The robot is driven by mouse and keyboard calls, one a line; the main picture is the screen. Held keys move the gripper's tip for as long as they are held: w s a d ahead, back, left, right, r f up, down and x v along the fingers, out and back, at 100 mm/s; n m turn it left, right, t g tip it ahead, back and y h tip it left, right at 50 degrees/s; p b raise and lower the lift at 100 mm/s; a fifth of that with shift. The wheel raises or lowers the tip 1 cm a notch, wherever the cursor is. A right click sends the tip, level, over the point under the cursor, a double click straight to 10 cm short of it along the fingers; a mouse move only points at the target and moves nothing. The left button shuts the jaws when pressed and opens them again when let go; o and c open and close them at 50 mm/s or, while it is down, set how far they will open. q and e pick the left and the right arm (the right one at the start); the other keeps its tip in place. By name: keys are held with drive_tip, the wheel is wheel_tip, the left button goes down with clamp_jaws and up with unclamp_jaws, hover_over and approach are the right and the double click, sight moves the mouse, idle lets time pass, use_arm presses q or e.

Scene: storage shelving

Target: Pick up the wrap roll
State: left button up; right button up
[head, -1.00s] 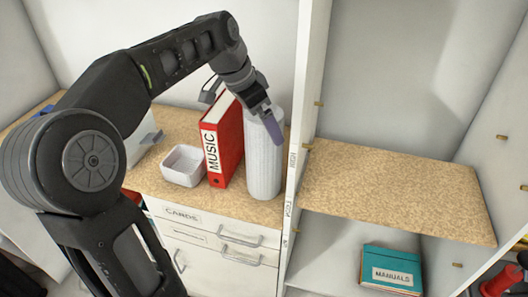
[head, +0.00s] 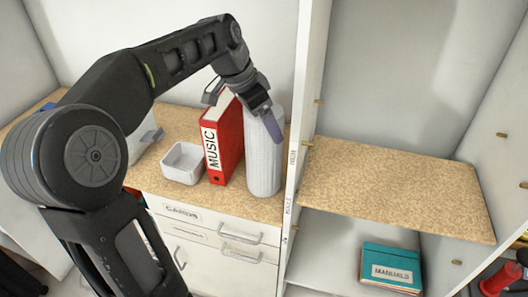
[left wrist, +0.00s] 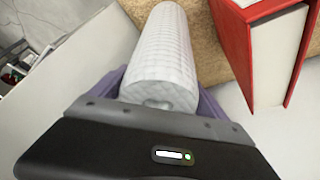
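The wrap roll (head: 264,165), a white textured cylinder, stands upright on the cork-topped cabinet beside the red MUSIC binder. My left gripper (head: 268,118) is at its upper end, reaching down from above, with one purple finger in front of the roll. In the left wrist view the roll (left wrist: 165,55) lies between the two purple fingers of my left gripper (left wrist: 160,90). Both fingers appear close against its sides; whether they press on it I cannot tell. My right gripper is out of view.
The red binder (head: 222,145) stands just left of the roll, and a white open box (head: 183,163) is left of that. A white upright panel (head: 305,120) is close on the right. The cork shelf (head: 400,195) beyond it is empty. A teal MANUALS box (head: 392,268) lies below.

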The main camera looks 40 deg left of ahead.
use_arm(q)
drive_tip(key=c, duration=1.2)
